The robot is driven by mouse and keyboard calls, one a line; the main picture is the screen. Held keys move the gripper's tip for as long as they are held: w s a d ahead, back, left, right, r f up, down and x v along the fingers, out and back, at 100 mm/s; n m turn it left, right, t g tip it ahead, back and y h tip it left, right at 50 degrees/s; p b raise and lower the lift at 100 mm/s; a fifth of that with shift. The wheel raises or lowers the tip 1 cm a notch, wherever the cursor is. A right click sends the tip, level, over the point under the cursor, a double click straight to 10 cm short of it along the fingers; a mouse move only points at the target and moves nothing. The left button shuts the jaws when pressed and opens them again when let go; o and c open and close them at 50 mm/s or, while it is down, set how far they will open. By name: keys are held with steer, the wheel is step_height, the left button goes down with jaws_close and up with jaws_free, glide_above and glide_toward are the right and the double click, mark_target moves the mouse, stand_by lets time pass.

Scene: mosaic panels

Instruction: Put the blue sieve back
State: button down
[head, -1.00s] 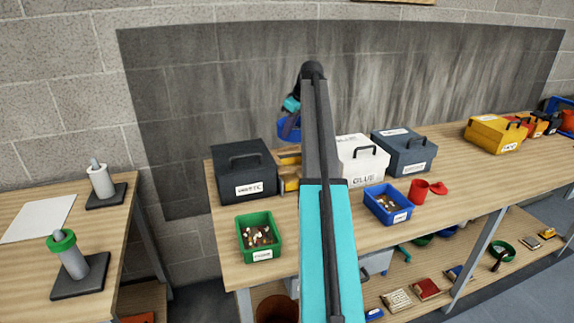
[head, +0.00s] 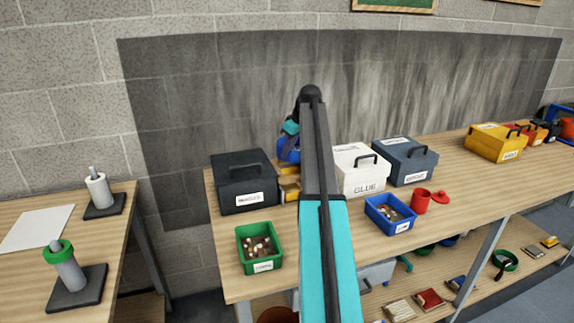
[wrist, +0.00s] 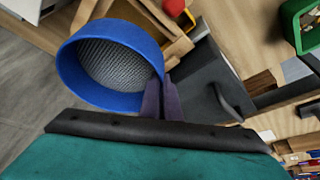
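The blue sieve (head: 287,151) hangs at my gripper (head: 292,127) above the back of the workbench, partly hidden by my arm. In the wrist view the sieve (wrist: 112,72) shows its blue rim and grey mesh. The dark fingers of my gripper (wrist: 164,98) are closed together at the sieve's rim. A wooden frame (wrist: 178,47) lies beyond the sieve in the wrist view. I cannot tell whether the sieve touches it.
A black box (head: 235,170) and a white box (head: 352,180) flank a yellow object (head: 289,190). A green bin (head: 246,256), a blue bin (head: 380,219) and a red cup (head: 419,204) stand in front. The workbench (head: 330,240) has bare room between the bins.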

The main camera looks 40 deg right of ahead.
steer(key=shift+f, duration=0.75)
steer(key=shift+f+p, duration=0.85)
steer(key=shift+f, duration=1.45)
steer(key=c, duration=2)
jaws_free()
steer(key=shift+f, duration=0.1)
steer(key=shift+f, duration=0.1)
steer(key=b, duration=0.4)
glide_toward(289, 161)
steer(key=shift+d+r, duration=0.1)
steer(key=shift+r, duration=0.6)
